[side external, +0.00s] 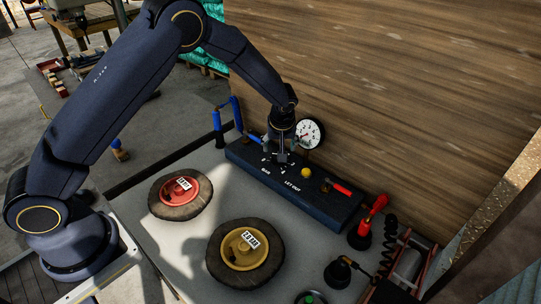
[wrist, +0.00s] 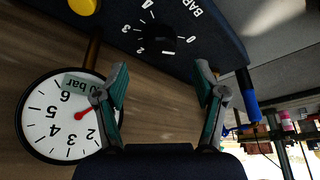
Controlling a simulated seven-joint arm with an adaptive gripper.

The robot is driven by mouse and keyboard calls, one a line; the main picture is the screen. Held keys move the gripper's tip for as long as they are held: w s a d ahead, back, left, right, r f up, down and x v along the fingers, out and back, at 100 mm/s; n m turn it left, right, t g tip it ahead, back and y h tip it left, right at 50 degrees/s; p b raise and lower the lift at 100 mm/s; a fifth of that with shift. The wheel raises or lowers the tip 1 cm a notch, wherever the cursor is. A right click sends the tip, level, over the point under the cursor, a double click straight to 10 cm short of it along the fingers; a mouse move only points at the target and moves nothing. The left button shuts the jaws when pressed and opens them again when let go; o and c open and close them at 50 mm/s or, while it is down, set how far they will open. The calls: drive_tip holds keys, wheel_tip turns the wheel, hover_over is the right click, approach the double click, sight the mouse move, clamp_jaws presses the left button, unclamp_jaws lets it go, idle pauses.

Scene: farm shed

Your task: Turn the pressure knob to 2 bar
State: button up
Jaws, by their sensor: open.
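The dark control box (side external: 325,208) has a printed bar scale, which shows in the wrist view (wrist: 192,38) with numerals around a black pressure knob (wrist: 161,39). I cannot tell where the knob's mark points. My gripper (side external: 281,156) is over the left part of the box and hides most of the knob in the side view. In the wrist view my gripper (wrist: 162,88) has its two fingers wide apart with nothing between them; the knob shows beyond the fingertips. A round white pressure gauge (side external: 310,134) with a red needle stands behind the box; the wrist view shows it at left (wrist: 58,112), partly behind a finger.
A yellow button (side external: 306,173) and a red lever (side external: 341,188) sit on the box. A red cheese-like disc (side external: 173,192) and a yellow one (side external: 237,257) rest on wooden rounds in front. A wooden wall (side external: 420,90) stands close behind; a blue-handled tool (side external: 236,112) is at left.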

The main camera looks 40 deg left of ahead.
drive_tip(key=x, duration=0.6)
drive_tip(key=shift+a+f, duration=0.1)
drive_tip(key=shift+c, duration=0.4)
drive_tip(key=c, duration=1.1)
drive_tip(key=shift+o, duration=0.2)
